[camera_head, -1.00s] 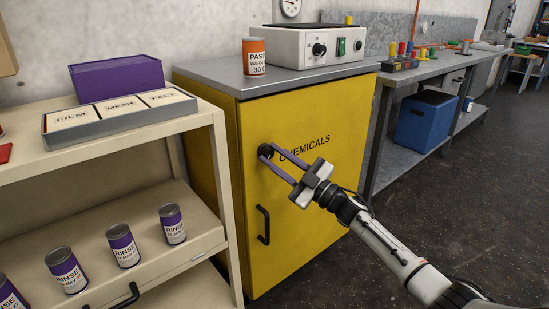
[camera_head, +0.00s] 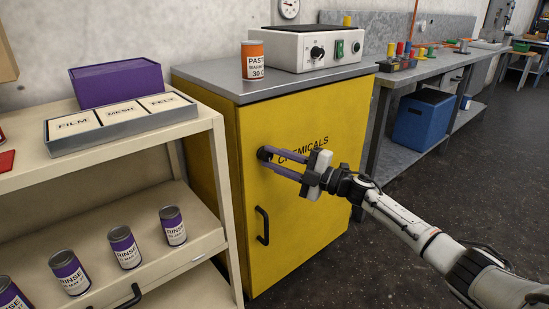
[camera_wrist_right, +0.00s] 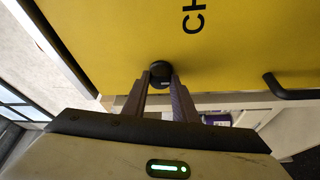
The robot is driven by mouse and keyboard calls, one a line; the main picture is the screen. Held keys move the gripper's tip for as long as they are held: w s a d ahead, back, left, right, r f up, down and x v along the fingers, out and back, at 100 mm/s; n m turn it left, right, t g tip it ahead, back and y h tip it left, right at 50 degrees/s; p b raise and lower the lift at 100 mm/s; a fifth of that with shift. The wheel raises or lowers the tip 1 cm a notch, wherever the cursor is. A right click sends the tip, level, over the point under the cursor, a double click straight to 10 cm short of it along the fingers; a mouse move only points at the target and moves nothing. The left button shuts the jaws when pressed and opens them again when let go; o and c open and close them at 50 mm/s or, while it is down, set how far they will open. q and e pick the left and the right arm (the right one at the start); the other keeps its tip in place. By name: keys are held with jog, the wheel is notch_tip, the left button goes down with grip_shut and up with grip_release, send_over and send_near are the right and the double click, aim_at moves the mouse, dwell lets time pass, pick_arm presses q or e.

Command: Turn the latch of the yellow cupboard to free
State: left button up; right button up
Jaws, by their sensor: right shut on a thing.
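The yellow cupboard (camera_head: 310,205) stands under a grey top and reads CHEMICALS; its door is shut. Its latch is a small round black knob (camera_head: 264,153) near the door's upper left edge, above the black handle (camera_head: 262,225). My right gripper (camera_head: 270,157) reaches in from the right, its fingers shut on the latch. In the right wrist view the fingertips hold either side of the black latch (camera_wrist_right: 160,68), and the handle (camera_wrist_right: 290,88) is at the right. The fingers hide part of the latch, so its exact angle is hard to read. My left gripper is not in view.
A cream shelf (camera_head: 205,127) with a grey tray, a purple box and several purple RINSE cans stands close on the left. An orange can (camera_head: 254,60) and a white device (camera_head: 313,48) stand on the cupboard top. The floor at right is clear.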

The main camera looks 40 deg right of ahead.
dwell(0.5)
jog(key=o, duration=1)
jog(key=shift+o, duration=0.2)
pick_arm(q)
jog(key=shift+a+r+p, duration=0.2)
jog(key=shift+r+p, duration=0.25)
jog(key=shift+p, duration=0.35)
pick_arm(e)
jog(key=r+v, duration=0.1)
jog(key=v, duration=0.9)
jog(key=shift+f, duration=0.45)
jog(key=shift+s+d, duration=0.1)
jog(key=shift+s, duration=0.05)
